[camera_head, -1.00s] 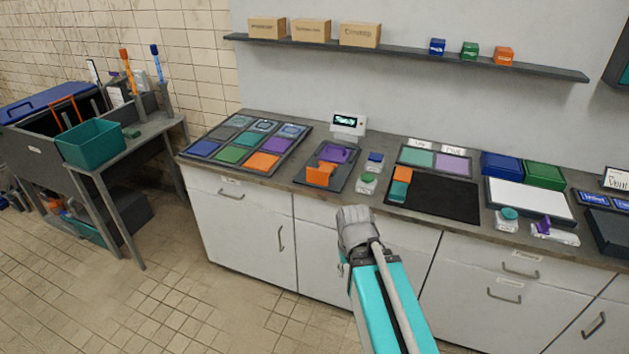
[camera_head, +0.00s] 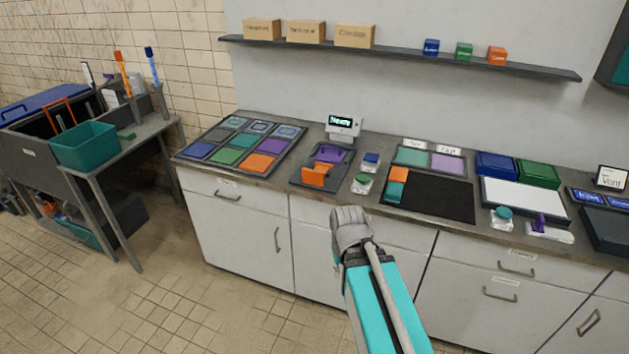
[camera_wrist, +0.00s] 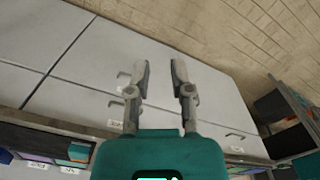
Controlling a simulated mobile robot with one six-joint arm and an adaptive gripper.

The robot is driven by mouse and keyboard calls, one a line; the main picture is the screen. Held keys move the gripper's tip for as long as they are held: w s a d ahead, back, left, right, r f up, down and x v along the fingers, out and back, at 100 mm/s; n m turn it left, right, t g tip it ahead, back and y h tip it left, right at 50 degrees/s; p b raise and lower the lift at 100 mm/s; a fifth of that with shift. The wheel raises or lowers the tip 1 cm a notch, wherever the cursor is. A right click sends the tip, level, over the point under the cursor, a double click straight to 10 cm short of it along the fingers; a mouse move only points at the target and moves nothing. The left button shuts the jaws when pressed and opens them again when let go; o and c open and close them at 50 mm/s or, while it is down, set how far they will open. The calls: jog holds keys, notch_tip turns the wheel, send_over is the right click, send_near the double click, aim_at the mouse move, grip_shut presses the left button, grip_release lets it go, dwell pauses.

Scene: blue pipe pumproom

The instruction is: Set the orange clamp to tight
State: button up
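An orange clamp (camera_head: 316,175) sits on a dark tray (camera_head: 303,184) on the counter, with a purple piece (camera_head: 331,154) just behind it. Its setting is too small to read. My arm reaches up from the bottom of the head view and ends in front of the cabinets, below and to the right of the clamp. My gripper fingers are hidden there. In the wrist view my gripper (camera_wrist: 161,78) has its two fingers apart with nothing between them. The cabinet fronts (camera_wrist: 180,90) show beyond them; the clamp cannot be made out in that view.
A small display (camera_head: 343,127) stands behind the tray. Green and blue buttons (camera_head: 363,184) sit to its right, a mat with coloured tiles (camera_head: 240,145) to its left. A black mat (camera_head: 437,194) lies farther right. A shelf (camera_head: 400,60) hangs above.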

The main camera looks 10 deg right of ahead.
jog(key=shift+w+f, duration=0.15)
jog(key=shift+w, duration=0.05)
jog(key=shift+c, duration=1)
jog(key=shift+w+d+f, duration=0.15)
jog(key=shift+w, duration=0.1)
grip_shut()
jog(key=w+d+f+n+t+h+b, duration=0.1)
jog(key=w+f+n+t+h+b, duration=0.15)
jog(key=w+n+h+b, duration=0.4)
jog(key=w+d+f+n+t+h+b, duration=0.15)
jog(key=w+n+t+b, duration=0.25)
jog(key=w+n, duration=0.5)
jog(key=w+a+r+n+t+h+b, duration=0.1)
jog(key=w+a+r+n+t+b, duration=0.3)
jog(key=w+a+n+t+b, duration=0.4)
jog(key=shift+w+a+n+t, duration=0.55)
jog(key=shift+w+a+n, duration=1.4)
jog(key=shift+w+n, duration=1.75)
jog(key=shift+w+m, duration=0.35)
jog(key=shift+m, duration=0.1)
